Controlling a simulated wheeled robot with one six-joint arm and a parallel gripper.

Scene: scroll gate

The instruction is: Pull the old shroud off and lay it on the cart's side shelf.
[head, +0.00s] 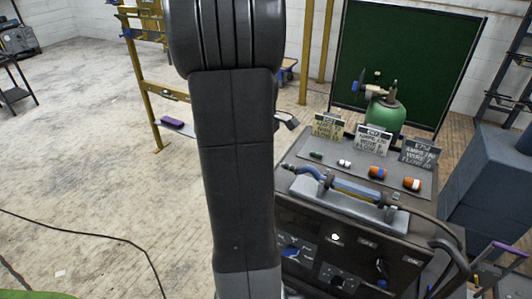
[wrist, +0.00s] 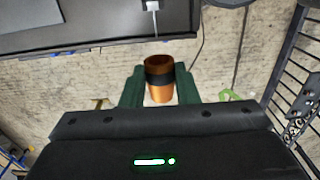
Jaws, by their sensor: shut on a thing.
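My gripper (wrist: 160,88) is shut on a copper-coloured cylindrical shroud (wrist: 160,93) with a dark band, seen in the wrist view. The shroud stands between the two green fingers with its brownish open end pointing away, over floor. In the head view my arm hides the gripper and the shroud. The cart (head: 340,245) is at the right, a dark welding machine with knobs on its front. A torch (head: 345,187) with a blue handle lies in a grey cradle on top. I cannot make out the side shelf; my arm covers the cart's left side.
A grey mat (head: 330,160) on the cart holds several small coloured pieces and printed cards (head: 372,140). Behind are a green cylinder (head: 384,116) and a dark green screen (head: 420,50). A yellow frame (head: 155,95) stands left. The left floor is mostly clear, with a black cable.

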